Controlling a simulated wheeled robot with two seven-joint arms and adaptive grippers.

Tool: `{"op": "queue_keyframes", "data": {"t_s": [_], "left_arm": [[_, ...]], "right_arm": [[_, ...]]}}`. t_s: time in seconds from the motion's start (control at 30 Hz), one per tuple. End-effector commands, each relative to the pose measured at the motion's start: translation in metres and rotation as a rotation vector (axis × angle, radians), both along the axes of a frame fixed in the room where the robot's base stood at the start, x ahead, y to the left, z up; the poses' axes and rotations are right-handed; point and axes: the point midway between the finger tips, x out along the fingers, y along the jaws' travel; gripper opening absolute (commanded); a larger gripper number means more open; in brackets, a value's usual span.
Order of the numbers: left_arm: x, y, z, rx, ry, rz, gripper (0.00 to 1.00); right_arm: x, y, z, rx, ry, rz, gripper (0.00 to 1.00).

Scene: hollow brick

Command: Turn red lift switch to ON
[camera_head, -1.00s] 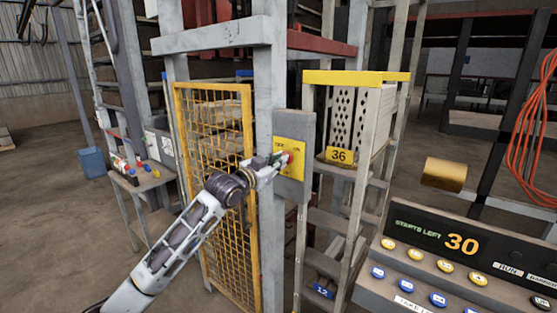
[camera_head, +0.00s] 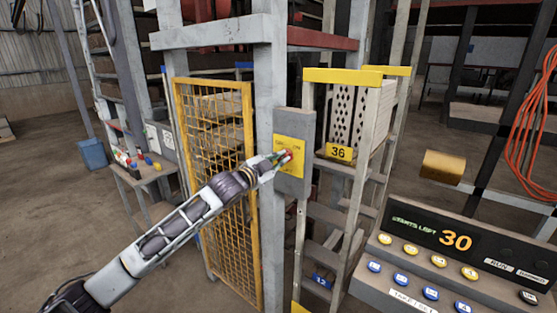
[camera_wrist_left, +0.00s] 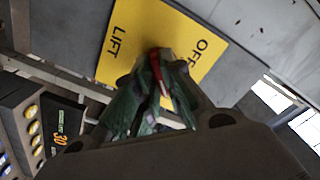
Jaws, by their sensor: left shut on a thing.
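The red lift switch (camera_head: 287,155) sits on a yellow plate (camera_head: 290,146) on a grey box fixed to a post. In the left wrist view, the red switch (camera_wrist_left: 163,84) lies between the green fingers of my left gripper (camera_wrist_left: 152,95), which is shut on it. The yellow plate (camera_wrist_left: 150,30) there reads LIFT and OFF; any ON label is hidden or unreadable. In the head view my left gripper (camera_head: 280,158) is at the switch, its arm reaching in from the lower left. My right gripper is not in view.
A yellow mesh gate (camera_head: 215,150) stands left of the post. A control console (camera_head: 455,245) with several buttons fills the lower right. A blue bin (camera_head: 92,153) is at the left.

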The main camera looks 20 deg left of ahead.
Motion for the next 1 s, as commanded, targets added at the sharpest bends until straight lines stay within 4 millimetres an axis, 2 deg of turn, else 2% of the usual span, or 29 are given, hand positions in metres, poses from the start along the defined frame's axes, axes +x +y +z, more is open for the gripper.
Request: {"op": "queue_keyframes", "data": {"t_s": [0.2, 0.23, 0.4, 1.0], "left_arm": [[0.0, 0.0, 0.0, 0.003, -0.002, -0.001, 0.0], [0.0, 0.0, 0.0, 0.003, -0.002, -0.001, 0.12], [0.0, 0.0, 0.0, 0.002, -0.001, -0.001, 0.32], [-0.007, 0.004, 0.0, -0.001, 0.0, 0.001, 0.32]], "right_arm": [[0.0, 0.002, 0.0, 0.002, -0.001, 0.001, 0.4], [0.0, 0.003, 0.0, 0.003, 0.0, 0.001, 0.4], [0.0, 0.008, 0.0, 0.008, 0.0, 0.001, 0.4], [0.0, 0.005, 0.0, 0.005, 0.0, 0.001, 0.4]]}}
